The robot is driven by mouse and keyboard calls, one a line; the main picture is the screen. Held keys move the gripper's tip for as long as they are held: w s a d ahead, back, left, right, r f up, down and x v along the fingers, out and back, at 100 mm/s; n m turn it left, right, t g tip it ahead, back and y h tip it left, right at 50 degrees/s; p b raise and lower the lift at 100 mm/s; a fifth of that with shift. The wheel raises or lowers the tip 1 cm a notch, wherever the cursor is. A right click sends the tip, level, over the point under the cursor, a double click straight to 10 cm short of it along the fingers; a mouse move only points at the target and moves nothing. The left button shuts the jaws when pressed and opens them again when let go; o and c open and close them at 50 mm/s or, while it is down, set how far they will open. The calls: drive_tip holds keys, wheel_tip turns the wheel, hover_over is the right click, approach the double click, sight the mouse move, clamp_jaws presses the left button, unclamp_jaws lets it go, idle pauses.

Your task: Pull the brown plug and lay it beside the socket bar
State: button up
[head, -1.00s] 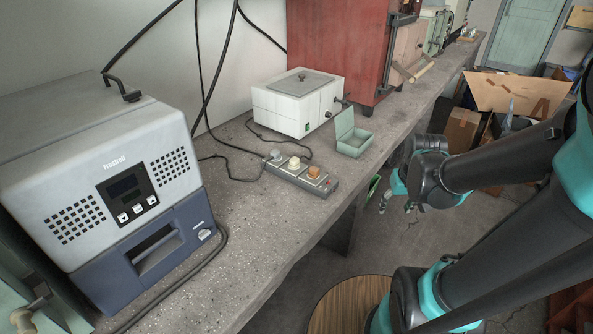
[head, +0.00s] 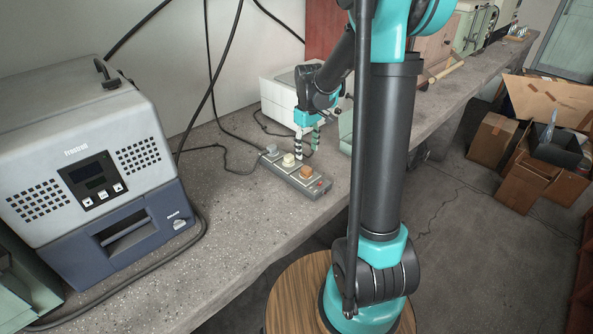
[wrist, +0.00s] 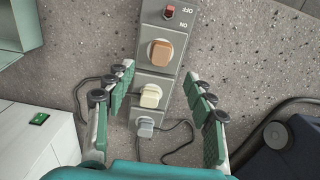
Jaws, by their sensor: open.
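The brown plug (head: 306,172) sits in the socket bar (head: 316,188), at the socket nearest the red switch. In the wrist view the brown plug (wrist: 159,54) is ahead of the fingertips, and the bar (wrist: 146,15) runs up the middle. A cream plug (wrist: 150,96) and a grey plug (wrist: 145,126) sit in the same bar; the cream plug is between my fingers in this view. My gripper (head: 307,146) is above the bar in the head view. In the wrist view my gripper (wrist: 163,88) is open and empty, its green-padded fingers spread on both sides of the bar.
A grey and blue machine (head: 90,150) stands at the left. A white box (head: 280,95) stands behind the bar, with a green open box (head: 345,132) beside it, partly hidden by my arm. Cables (wrist: 180,137) lie near the bar. Bench is bare in front of the bar.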

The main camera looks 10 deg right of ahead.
sight(306, 167)
drive_tip(key=shift+a, duration=0.15)
drive_tip(key=shift+f, duration=0.1)
drive_tip(key=shift+f, duration=4.4)
clamp_jaws()
drive_tip(key=shift+r, duration=0.1)
drive_tip(key=shift+r, duration=2.9)
